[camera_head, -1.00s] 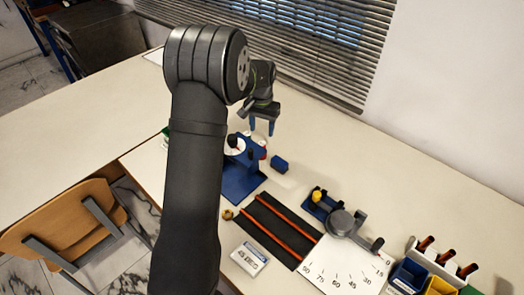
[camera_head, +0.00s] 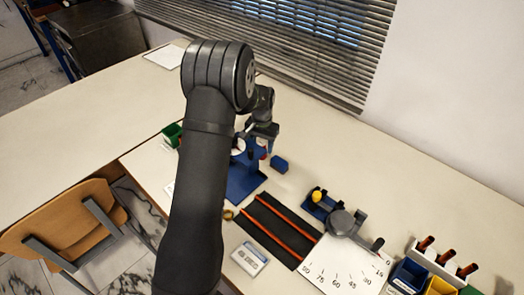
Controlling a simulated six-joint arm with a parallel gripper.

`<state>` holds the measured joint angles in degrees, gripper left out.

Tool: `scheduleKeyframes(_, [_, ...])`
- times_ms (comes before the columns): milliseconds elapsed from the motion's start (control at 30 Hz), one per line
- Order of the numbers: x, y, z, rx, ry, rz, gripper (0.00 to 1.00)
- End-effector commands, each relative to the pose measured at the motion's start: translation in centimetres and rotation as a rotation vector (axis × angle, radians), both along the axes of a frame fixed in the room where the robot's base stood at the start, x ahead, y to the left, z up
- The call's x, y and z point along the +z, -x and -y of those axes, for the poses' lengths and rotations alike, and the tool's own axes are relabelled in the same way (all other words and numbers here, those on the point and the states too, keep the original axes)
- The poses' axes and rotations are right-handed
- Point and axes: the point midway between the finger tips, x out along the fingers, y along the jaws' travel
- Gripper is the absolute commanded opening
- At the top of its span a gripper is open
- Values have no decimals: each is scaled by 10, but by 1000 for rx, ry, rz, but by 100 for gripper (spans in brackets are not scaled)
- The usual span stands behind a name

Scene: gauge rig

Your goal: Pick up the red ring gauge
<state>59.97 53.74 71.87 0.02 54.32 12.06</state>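My gripper (camera_head: 262,143) is low over the back of the blue stand (camera_head: 244,181), left of the small blue block. A white round face (camera_head: 238,146) on the stand is partly covered by my arm.
A blue block (camera_head: 279,164) lies right of the gripper. A dark board with red rails (camera_head: 278,229), a blue fixture with a yellow knob (camera_head: 318,197), an angle-scale plate (camera_head: 340,268) and bins (camera_head: 409,274) stand towards the front right. A green bin (camera_head: 172,134) is left of my arm.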

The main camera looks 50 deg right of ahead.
Motion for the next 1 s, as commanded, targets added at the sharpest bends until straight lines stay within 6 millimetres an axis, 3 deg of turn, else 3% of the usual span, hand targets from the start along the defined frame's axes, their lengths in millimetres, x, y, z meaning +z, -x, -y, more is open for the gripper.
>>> scheduleKeyframes(33, [0,0,0,0,0,0,38])
scheduleKeyframes(233, [0,0,0,0,0,0,1])
scheduleKeyframes(567, [4,0,0,0,1,0,1])
scheduleKeyframes(733, [21,0,1,0,3,1,1])
scheduleKeyframes(867, [46,1,1,-1,3,1,1])
scheduleKeyframes(1000, [63,36,1,-5,2,1,1])
